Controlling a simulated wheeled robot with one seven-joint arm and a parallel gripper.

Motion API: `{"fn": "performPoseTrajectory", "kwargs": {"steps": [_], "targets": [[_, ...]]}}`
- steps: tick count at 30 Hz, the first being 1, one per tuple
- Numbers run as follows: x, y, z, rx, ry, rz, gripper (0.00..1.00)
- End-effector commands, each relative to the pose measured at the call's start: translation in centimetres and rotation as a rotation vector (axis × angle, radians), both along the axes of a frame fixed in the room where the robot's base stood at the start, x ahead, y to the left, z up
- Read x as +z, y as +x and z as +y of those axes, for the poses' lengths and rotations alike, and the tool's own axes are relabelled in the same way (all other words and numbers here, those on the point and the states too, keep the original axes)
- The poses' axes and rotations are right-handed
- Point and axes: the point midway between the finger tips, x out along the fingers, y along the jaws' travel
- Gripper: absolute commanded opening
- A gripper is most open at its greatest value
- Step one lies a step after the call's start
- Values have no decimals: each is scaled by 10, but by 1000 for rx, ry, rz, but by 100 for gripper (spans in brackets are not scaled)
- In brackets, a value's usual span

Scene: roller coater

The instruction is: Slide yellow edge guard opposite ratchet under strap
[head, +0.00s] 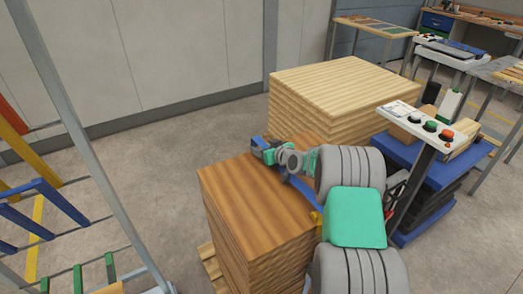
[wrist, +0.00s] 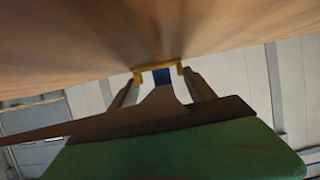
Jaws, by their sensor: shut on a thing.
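The yellow edge guard (wrist: 158,68) sits against the edge of the wood stack in the wrist view. My gripper (wrist: 160,80) is shut on it, with one finger at each side. The blue strap (wrist: 161,77) shows between the fingers and beneath the guard's bridge; its exact seating is not clear. In the head view my gripper (head: 263,150) is at the far edge of the brown board stack (head: 245,195), and the guard is hidden there. The blue strap (head: 301,188) crosses the stack top. Another yellow piece (head: 317,222) shows at the near right edge. I cannot make out the ratchet.
A paler board stack (head: 340,90) stands behind. A control panel (head: 430,125) on a post and a blue lift table (head: 415,170) are at the right. A rack with blue and yellow bars (head: 45,205) is at the left. Open floor lies between rack and stack.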

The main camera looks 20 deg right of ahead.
Motion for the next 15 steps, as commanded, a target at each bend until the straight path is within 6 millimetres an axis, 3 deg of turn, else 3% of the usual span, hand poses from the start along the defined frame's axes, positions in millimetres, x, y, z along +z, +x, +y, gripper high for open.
{"fn": "performPoseTrajectory", "kwargs": {"steps": [4,5,13,15], "targets": [[0,0,-1,-1,0,1,21],[0,0,-1,-1,0,1,65],[0,0,0,0,0,0,87],[0,0,1,0,0,0,88]]}}
